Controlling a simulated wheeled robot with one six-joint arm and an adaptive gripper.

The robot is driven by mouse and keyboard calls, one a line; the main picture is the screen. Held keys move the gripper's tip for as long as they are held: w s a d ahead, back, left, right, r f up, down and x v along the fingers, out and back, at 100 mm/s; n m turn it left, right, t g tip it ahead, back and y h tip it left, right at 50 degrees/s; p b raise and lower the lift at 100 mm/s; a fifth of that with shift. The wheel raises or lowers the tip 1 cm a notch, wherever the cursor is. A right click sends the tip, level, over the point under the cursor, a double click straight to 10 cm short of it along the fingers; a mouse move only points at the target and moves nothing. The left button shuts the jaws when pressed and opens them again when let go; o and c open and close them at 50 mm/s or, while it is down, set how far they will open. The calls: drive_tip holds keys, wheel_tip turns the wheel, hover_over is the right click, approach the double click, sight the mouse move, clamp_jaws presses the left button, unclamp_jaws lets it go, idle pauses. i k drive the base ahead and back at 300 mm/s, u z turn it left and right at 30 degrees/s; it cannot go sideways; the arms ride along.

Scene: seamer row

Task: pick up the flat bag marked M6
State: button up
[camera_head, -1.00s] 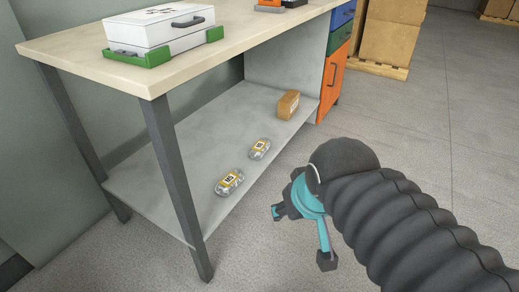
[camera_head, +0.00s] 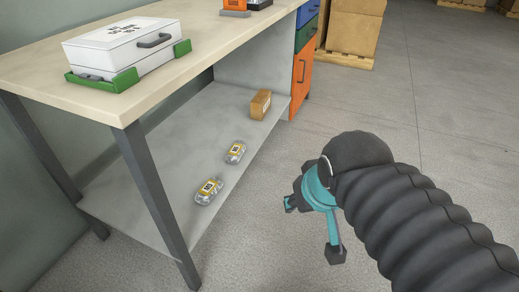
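Two small clear bags with yellow labels lie flat on the lower shelf (camera_head: 150,190) of the workbench. The nearer bag (camera_head: 208,191) is close to the shelf's front edge, and the farther bag (camera_head: 235,152) lies behind it. The marks on their labels are too small to read surely, so I cannot tell which is M6. My gripper (camera_head: 312,228), teal and dark grey, is to the right of the bags, out in front of the shelf. Its fingers are spread open and nothing shows between them.
A small brown box (camera_head: 260,104) stands farther back on the shelf. A bench leg (camera_head: 155,192) rises left of the bags, and the tabletop (camera_head: 200,62) overhangs the shelf. A white case (camera_head: 120,48) sits on top. The floor (camera_head: 400,130) to the right is clear.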

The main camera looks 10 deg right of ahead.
sight(235, 155)
drive_tip(key=z, duration=1.25)
drive_tip(key=i, duration=2.25)
drive_tip(key=u, duration=4.15)
